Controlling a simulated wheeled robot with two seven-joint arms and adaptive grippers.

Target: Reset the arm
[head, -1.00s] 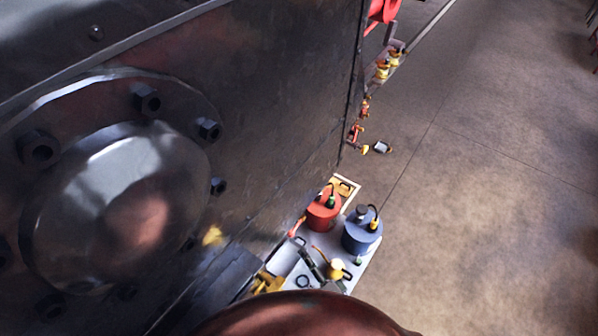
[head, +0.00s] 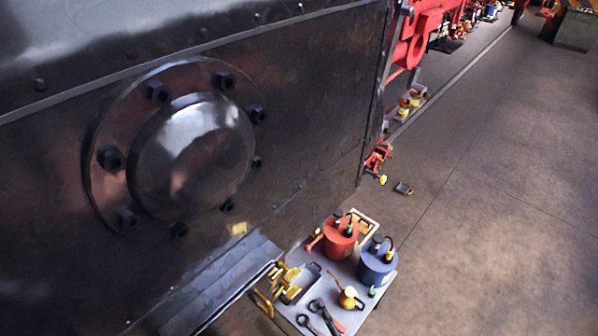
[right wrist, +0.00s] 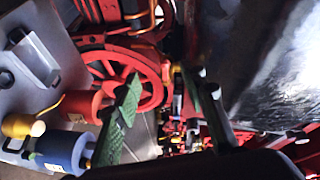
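My right gripper (right wrist: 160,88) shows in the right wrist view. Its two green-padded fingers are spread apart, and nothing is between them. The tool cart with the red can and blue can lies to the left of the fingers in that view; a dark metal surface is to the right. In the head view I cannot clearly make out either gripper. My left gripper is not seen.
A dark boiler wall with a round bolted cover (head: 192,155) fills the left of the head view. The cart (head: 352,318) beside it carries a red can (head: 340,240), a blue can (head: 376,265) and tools. A red wheel (right wrist: 125,75) shows beyond the fingers. Floor at right is mostly clear.

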